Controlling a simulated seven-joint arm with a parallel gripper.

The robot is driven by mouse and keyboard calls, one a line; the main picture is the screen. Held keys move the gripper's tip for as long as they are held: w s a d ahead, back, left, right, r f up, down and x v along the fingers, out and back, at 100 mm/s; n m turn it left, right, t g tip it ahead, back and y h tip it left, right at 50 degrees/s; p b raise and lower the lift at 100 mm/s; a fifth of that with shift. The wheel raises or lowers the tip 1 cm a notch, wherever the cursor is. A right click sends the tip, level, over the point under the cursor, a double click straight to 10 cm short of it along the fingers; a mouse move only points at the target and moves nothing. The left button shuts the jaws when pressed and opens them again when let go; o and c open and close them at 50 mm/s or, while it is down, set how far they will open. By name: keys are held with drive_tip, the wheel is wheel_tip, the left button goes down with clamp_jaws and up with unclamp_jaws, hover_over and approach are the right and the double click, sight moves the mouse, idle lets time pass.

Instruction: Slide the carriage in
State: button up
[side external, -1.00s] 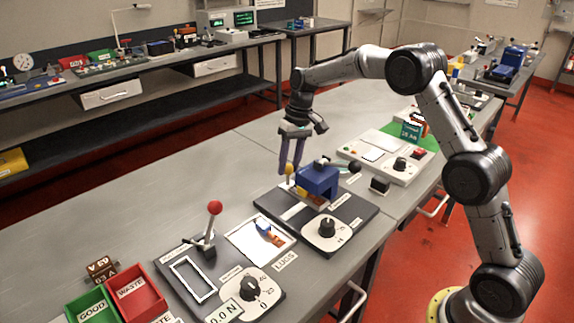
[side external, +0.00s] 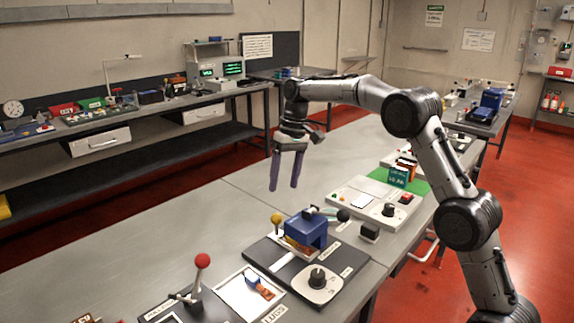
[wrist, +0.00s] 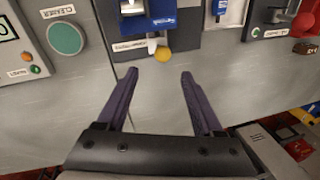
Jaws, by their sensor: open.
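A blue press-like block (side external: 306,231) stands on a dark base plate (side external: 265,252) on the bench. A small yellow knob (side external: 277,219) on a pale stem is at its left side, and I take this as the carriage's handle. Something orange shows under the blue block. My gripper (side external: 283,188) is open and empty, pointing down, above and apart from the knob. In the wrist view the yellow knob (wrist: 163,54) lies just beyond the gap between my fingertips (wrist: 159,73), with the blue block (wrist: 148,20) at the top edge. The carriage itself is mostly hidden.
A dial plate (side external: 317,284) sits in front of the blue block. A red-knobbed lever (side external: 202,261) stands to the left, and a white tray (side external: 236,298) lies between. A white control box (side external: 372,207) is to the right.

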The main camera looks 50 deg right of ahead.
drive_tip(key=shift+s+d+r, duration=0.1)
drive_tip(key=shift+d+r, duration=0.15)
drive_tip(key=shift+r, duration=0.85)
drive_tip(key=shift+d+r, duration=0.2)
drive_tip(key=shift+r, duration=0.85)
drive_tip(key=s+a+r+t, duration=0.2)
drive_tip(key=s+a+r, duration=0.2)
drive_tip(key=s+r, duration=0.45)
drive_tip(key=s+a+r+n+t+h, duration=0.1)
drive_tip(key=s+a+r, duration=0.1)
drive_tip(key=s, duration=0.3)
drive_tip(key=s+a+r, duration=0.1)
drive_tip(key=s+r, duration=0.2)
drive_tip(key=s, duration=0.2)
drive_tip(key=s+a+f+n+t, duration=0.15)
drive_tip(key=s+f, duration=0.35)
drive_tip(key=s, duration=0.7)
drive_tip(key=s+f, duration=0.2)
drive_tip(key=f, duration=0.3)
drive_tip(key=s+d+f+h, duration=0.1)
drive_tip(key=s+f, duration=0.2)
drive_tip(key=f, duration=0.2)
drive_tip(key=shift+s+d+f+t, duration=0.25)
drive_tip(key=shift+f+t, duration=0.1)
